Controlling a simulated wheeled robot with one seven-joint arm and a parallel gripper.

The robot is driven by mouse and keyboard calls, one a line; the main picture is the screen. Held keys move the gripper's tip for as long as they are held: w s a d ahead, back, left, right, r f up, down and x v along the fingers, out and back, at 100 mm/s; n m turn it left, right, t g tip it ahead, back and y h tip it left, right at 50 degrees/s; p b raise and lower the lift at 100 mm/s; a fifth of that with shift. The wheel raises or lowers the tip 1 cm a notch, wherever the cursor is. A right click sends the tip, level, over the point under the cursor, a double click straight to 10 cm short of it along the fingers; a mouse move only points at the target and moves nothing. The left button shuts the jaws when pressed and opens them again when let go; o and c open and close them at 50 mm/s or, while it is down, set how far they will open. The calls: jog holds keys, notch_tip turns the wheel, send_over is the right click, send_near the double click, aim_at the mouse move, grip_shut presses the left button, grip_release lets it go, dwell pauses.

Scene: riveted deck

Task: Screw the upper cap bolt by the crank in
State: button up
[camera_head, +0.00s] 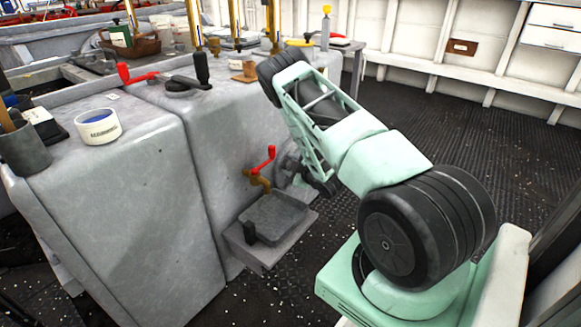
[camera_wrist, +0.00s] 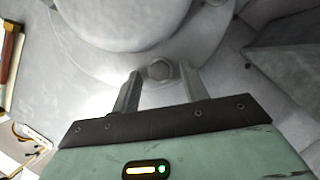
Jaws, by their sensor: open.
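A grey hex-headed bolt (camera_wrist: 160,70) shows in the wrist view at the lower edge of a round grey housing (camera_wrist: 130,25). My gripper (camera_wrist: 158,76) is open, with one finger on either side of the bolt head. I cannot tell whether the fingers touch it. In the head view my gripper (camera_head: 318,181) is low beside the grey block's side, partly hidden by my arm. The bolt is too small or hidden to make out there. A crank with a black upright grip (camera_head: 202,68) lies on top of the block. Whether another cap bolt is present cannot be told.
Left of my gripper, a brass tap with a red handle (camera_head: 262,172) sits above a grey tray (camera_head: 277,220) on a ledge. A white tape roll (camera_head: 98,127) and a dark cup (camera_head: 25,148) stand on the block (camera_head: 130,210). The deck at right is clear.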

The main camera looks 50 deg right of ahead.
grip_shut()
jog(key=shift+r+p, duration=0.1)
jog(key=shift+p, duration=0.3)
jog(key=m+p, duration=0.1)
jog(key=m+y+p, duration=0.1)
jog(key=p, duration=0.1)
jog(key=shift+d+r+g, duration=0.2)
jog(key=shift+r+g, duration=0.05)
jog(key=shift+g, duration=0.05)
jog(key=shift+s+d+m+y+p, duration=0.15)
jog(key=shift+m+y+p, duration=0.55)
jog(key=shift+m+p, duration=0.35)
jog(key=m+y+p, duration=0.1)
jog(key=m+y, duration=0.1)
jog(key=m, duration=0.1)
jog(key=shift+d+f+g+p, duration=0.15)
jog(key=shift+f+g+p, duration=0.05)
jog(key=shift+g+p, duration=0.15)
jog(key=shift+f+m+y, duration=0.1)
jog(key=shift+m+y, duration=0.5)
jog(key=shift+m, duration=0.05)
